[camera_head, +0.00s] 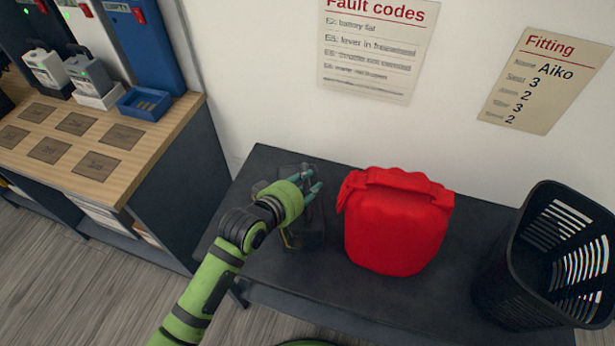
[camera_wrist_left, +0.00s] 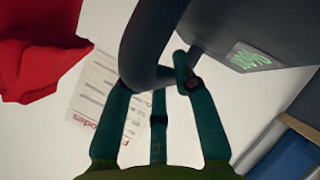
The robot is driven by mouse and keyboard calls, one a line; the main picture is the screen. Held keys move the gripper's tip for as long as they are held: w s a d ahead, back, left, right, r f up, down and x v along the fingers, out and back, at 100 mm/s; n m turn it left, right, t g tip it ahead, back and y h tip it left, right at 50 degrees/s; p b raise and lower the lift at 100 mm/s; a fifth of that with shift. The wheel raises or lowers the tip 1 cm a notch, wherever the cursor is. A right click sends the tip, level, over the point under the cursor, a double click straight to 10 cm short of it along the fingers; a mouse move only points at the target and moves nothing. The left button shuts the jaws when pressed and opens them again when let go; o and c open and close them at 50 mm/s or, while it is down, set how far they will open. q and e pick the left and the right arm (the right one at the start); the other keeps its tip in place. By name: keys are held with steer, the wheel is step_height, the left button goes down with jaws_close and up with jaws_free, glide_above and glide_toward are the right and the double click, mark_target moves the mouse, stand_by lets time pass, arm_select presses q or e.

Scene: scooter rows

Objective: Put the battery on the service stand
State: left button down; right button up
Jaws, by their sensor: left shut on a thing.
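My left gripper (camera_head: 307,183) reaches over the dark table and is shut on the handle of a dark grey battery (camera_head: 308,228). In the left wrist view, the gripper's teal fingers (camera_wrist_left: 158,85) close around the looped handle, and the battery's body (camera_wrist_left: 285,28) carries a small green-lit display. In the head view the battery is dark against the dark tabletop and partly covered by the gripper, so I cannot tell whether it touches the top. I cannot tell which surface is the service stand. My right gripper is not in view.
The dark table (camera_head: 350,308) also holds a red bag (camera_head: 398,220) just right of the battery and a black basket (camera_head: 500,268) at its right end. A wooden-topped bench (camera_head: 150,150) with marked squares, grey units (camera_head: 43,68) and a blue tray (camera_head: 144,103) stands left.

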arm_select(q)
steer(key=shift+w+f, duration=0.15)
steer(key=shift+f, duration=1.25)
steer(key=c, duration=1)
jaws_free()
steer(key=shift+s+f, duration=0.2)
steer(key=shift+f, duration=0.15)
steer(key=shift+s, duration=0.1)
steer(key=shift+r, duration=0.1)
steer(key=v, duration=1.2)
